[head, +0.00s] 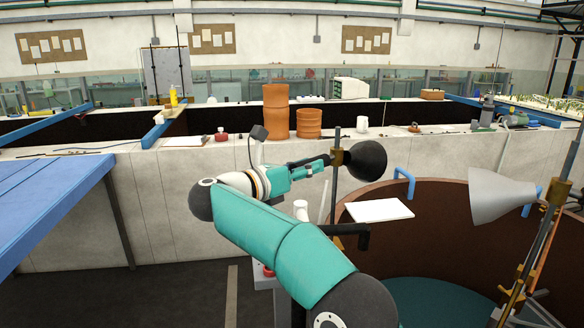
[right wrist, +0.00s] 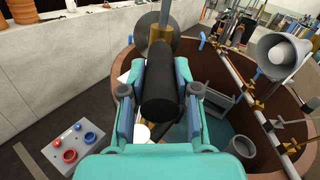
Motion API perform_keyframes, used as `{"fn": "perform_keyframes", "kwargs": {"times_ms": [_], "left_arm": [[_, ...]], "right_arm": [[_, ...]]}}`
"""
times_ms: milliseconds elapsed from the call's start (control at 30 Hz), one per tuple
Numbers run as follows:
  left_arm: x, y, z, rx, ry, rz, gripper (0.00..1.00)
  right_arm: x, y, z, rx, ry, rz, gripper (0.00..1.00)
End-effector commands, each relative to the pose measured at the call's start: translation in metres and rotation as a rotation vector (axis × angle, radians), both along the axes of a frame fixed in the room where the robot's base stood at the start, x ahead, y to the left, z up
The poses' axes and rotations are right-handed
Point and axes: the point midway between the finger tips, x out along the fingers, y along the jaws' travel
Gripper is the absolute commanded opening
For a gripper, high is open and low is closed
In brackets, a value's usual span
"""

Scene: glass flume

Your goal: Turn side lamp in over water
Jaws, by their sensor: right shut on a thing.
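The side lamp has a dark round shade (head: 366,160) on an upright post (head: 337,185), with a brass joint at the post. It stands at the left rim of the brown round tank (head: 440,215), which holds teal water (head: 440,302). My right gripper (head: 318,164) reaches in from the left to the joint. In the right wrist view its fingers (right wrist: 158,90) are shut on the lamp's black grip (right wrist: 158,105). The shade (right wrist: 180,46) is partly hidden there behind the grip and brass joint. My left gripper is out of view.
A grey lamp (head: 500,195) hangs on a slanted post at the tank's right. A white board (head: 379,210) and a blue pipe hook (head: 404,181) are at the rim. A button box (right wrist: 75,145) stands left. Terracotta pots (head: 276,110) stand on the wall behind.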

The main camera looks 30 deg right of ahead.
Motion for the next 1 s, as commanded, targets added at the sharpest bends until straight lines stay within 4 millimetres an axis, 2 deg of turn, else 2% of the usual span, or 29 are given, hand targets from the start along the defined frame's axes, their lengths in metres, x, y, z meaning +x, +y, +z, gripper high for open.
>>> {"fn": "perform_keyframes", "kwargs": {"times_ms": [467,500,600,1000], "left_arm": [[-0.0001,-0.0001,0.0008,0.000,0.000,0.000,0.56],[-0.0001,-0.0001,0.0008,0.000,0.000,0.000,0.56],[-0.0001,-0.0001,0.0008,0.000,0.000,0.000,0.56],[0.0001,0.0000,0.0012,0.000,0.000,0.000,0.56]], "right_arm": [[-0.0015,-0.0054,0.0027,-0.006,-0.004,-0.018,0.00],[-0.0017,-0.0055,0.0029,-0.006,-0.004,-0.018,0.37],[-0.0020,-0.0058,0.0025,-0.005,-0.004,-0.019,0.54],[-0.0034,-0.0028,0.0013,-0.002,-0.002,-0.022,0.56]]}}
